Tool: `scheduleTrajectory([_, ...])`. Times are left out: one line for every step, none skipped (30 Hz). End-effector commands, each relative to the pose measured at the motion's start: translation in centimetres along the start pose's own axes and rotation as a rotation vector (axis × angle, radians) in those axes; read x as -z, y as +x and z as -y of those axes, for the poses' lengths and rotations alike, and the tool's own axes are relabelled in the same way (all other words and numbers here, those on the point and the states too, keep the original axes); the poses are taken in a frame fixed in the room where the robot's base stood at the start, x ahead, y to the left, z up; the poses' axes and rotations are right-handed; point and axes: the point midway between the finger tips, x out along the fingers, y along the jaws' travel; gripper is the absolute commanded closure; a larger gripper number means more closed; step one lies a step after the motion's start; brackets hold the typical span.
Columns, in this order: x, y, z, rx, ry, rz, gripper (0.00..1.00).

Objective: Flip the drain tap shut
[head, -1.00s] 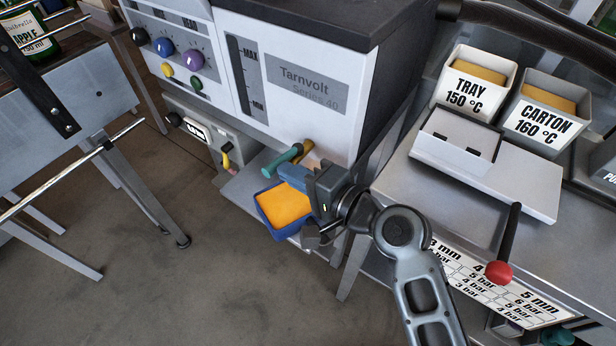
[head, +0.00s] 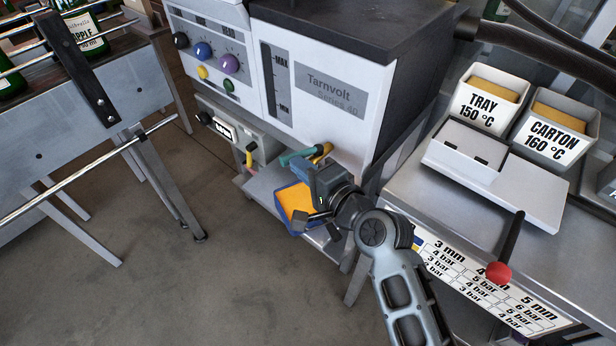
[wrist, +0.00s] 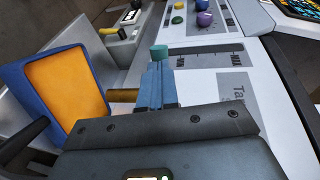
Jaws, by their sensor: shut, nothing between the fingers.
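The drain tap is low on the white machine's front, with a teal handle (head: 298,156) and a brass-coloured body (head: 323,152). The handle lies nearly level in the head view, pointing left from the body. My gripper (head: 303,169) is shut and empty, with its blue fingers just below the handle. In the wrist view the fingertips (wrist: 158,70) are right at the teal handle end (wrist: 159,52), and the brass part (wrist: 122,95) shows beside the fingers, partly hidden by them. I cannot tell whether they touch.
A blue tray with orange contents (head: 277,208) stands on the shelf below the tap, close to my gripper. A grey box with a yellow part (head: 250,156) is left of it. A bench with a red-knobbed lever (head: 499,272) is at right. The floor (head: 230,290) is clear.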

Motion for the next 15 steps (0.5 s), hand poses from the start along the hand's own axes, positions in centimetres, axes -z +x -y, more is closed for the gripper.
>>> scheduleTrajectory([0.0, 0.7, 0.4, 0.0, -0.002, 0.003, 1.0])
scheduleTrajectory([0.0, 1.0, 0.4, -0.001, -0.002, 0.004, 1.0])
scheduleTrajectory([0.0, 1.4, 0.4, 0.0, -0.002, 0.004, 1.0])
scheduleTrajectory([0.0, 1.7, 0.5, 0.001, -0.002, 0.004, 1.0])
scheduleTrajectory([0.0, 1.9, 0.5, 0.0, -0.002, 0.003, 1.0])
scheduleTrajectory([0.0, 2.2, 0.5, 0.0, -0.002, 0.004, 1.0])
scheduleTrajectory([-0.1, 2.4, 0.5, -0.001, -0.002, 0.004, 1.0])
scheduleTrajectory([-0.1, 2.6, 0.6, 0.0, -0.002, 0.004, 1.0])
scheduleTrajectory([-0.2, 2.9, 0.6, 0.0, -0.002, 0.005, 1.0])
scheduleTrajectory([-0.2, 3.1, 0.7, 0.0, -0.002, 0.005, 1.0])
scheduleTrajectory([-0.2, 3.3, 0.7, 0.0, -0.002, 0.005, 1.0])
scheduleTrajectory([-0.2, 3.5, 0.7, 0.0, -0.001, 0.004, 1.0])
scheduleTrajectory([-0.2, 3.7, 0.8, 0.0, -0.001, 0.004, 1.0])
scheduleTrajectory([-0.2, 3.9, 0.8, 0.0, -0.001, 0.003, 1.0])
scheduleTrajectory([-0.2, 4.2, 0.8, 0.0, -0.001, 0.003, 1.0])
